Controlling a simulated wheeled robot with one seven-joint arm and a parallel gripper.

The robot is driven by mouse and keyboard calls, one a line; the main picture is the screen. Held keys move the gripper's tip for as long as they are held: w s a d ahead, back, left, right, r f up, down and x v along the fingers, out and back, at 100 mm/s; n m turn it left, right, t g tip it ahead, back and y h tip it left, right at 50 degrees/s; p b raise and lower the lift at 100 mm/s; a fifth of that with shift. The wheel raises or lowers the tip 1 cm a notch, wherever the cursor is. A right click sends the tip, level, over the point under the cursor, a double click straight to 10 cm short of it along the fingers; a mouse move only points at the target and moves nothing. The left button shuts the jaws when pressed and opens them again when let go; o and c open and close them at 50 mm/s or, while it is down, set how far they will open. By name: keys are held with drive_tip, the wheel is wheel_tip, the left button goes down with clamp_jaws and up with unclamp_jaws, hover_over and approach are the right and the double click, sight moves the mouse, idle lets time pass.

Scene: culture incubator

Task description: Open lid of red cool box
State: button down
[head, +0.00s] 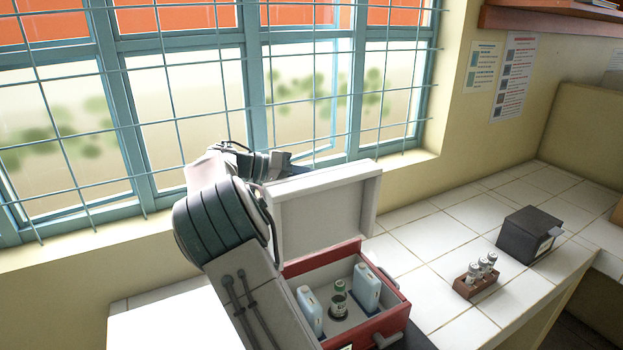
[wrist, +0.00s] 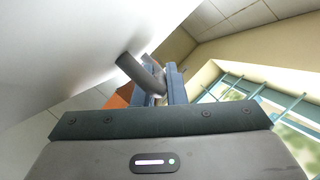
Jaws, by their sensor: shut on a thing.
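The red cool box (head: 318,260) stands on the white tiled counter with its white lid (head: 322,205) raised, close to upright at the back. Inside the box are two pale blue packs (head: 367,288) and a dark vial with a green cap (head: 339,300) between them. My gripper (wrist: 157,84) is shut on the lid's dark handle (wrist: 138,70), beside the lid's pale surface at the left of the wrist view. In the head view my arm reaches past the box's left side, and the lid hides the grip.
A small red-brown rack (head: 474,286) with white-capped vials and a dark grey box (head: 528,236) stand on the counter to the right. A barred window (head: 250,90) is close behind the lid and my arm.

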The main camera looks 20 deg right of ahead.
drive_tip(key=shift+s+a+f, duration=0.1)
drive_tip(key=shift+a+f, duration=0.05)
drive_tip(key=shift+a, duration=0.1)
drive_tip(key=c, duration=1.5)
unclamp_jaws()
drive_tip(key=shift+d, duration=0.25)
drive_tip(key=b+v, duration=0.1)
drive_tip(key=v, duration=1.3)
drive_tip(key=shift+a+b, duration=0.1)
drive_tip(key=shift+b, duration=0.25)
